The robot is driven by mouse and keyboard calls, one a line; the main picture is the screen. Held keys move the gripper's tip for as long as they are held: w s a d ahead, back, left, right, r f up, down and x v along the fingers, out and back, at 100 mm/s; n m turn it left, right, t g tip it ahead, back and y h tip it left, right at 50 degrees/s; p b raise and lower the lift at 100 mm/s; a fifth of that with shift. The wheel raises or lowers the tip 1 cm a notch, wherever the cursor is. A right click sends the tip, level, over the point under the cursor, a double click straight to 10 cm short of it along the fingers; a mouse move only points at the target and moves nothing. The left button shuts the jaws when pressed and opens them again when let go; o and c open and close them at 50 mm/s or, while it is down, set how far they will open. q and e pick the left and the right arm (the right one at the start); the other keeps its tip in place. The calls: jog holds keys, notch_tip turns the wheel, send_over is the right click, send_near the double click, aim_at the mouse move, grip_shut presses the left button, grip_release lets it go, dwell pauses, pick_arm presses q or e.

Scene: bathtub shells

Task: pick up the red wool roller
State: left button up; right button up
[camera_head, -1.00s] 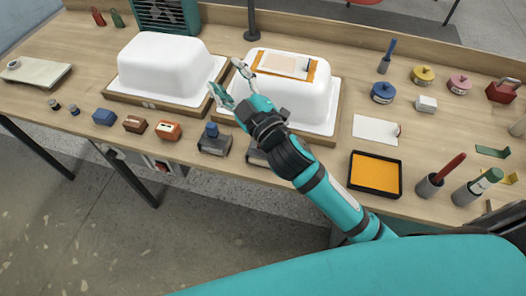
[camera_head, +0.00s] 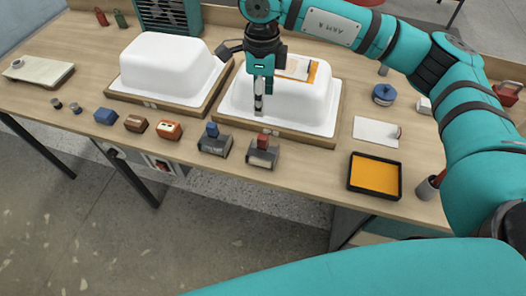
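A small red-topped piece (camera_head: 263,142) sits in a dark grey block-shaped holder (camera_head: 262,158) at the table's front edge, before the right-hand white tub shell. It looks like the red wool roller, though its roller part is not visible. A matching holder with a blue top (camera_head: 213,130) stands to its left. My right gripper (camera_head: 260,107) points down in front of the right-hand shell, above and behind the red-topped piece and apart from it. Its fingers are seen edge-on, so their opening is unclear; nothing shows in them. My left gripper is out of view.
Two white tub shells, one left (camera_head: 165,62) and one right (camera_head: 315,105), stand on wooden boards. Blue, brown and orange blocks line the front edge at left. An orange tray (camera_head: 375,175) and white sheet (camera_head: 375,130) lie right. A cup with a red handle (camera_head: 430,186) is partly behind my arm.

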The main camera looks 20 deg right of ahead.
aim_at(262, 137)
notch_tip(262, 137, down, 12)
jog(key=p, duration=0.3)
jog(key=shift+w+d+p, duration=0.1)
jog(key=shift+d+p, duration=0.05)
jog(key=shift+p, duration=0.2)
jog(key=f, duration=0.1)
jog(key=f+p, duration=0.1)
jog(key=f, duration=0.1)
jog(key=f+p, duration=0.1)
jog(key=shift+w+d+f, duration=0.1)
jog(key=shift+w+f, duration=0.2)
jog(key=shift+f, duration=0.3)
grip_shut()
